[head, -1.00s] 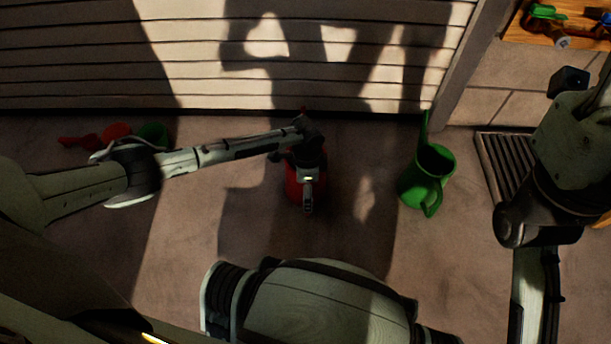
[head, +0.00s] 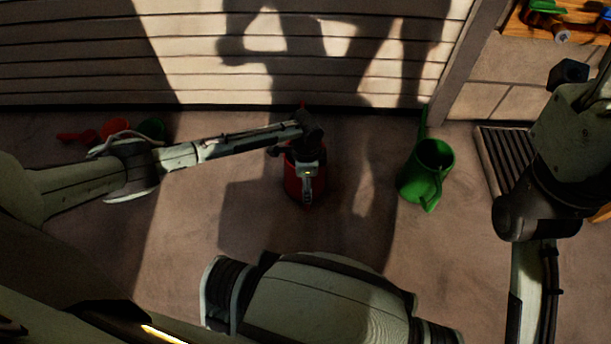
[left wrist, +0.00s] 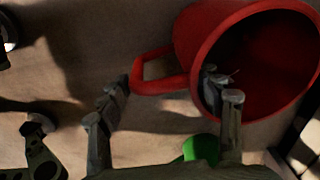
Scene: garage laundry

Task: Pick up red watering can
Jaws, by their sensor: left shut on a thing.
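The red watering can (head: 294,184) is below my left gripper (head: 307,190) in the head view, which partly covers it. In the left wrist view the can (left wrist: 205,32) shows its wide open mouth, with its handle (left wrist: 163,87) pointing left. One finger of my left gripper (left wrist: 166,80) reaches into the mouth and the other is outside by the end of the handle, so the near rim and handle lie between them. The gripper is shut on the can. Whether the can's base touches the floor is hidden. My right arm is at the right; its gripper is out of view.
A green watering can (head: 428,178) stands on the floor to the right. Red (head: 115,128) and green (head: 153,128) items lie at the left by the slatted door (head: 80,60). A grate (head: 497,155) and a wooden shelf (head: 585,28) are at the right. Floor between the cans is clear.

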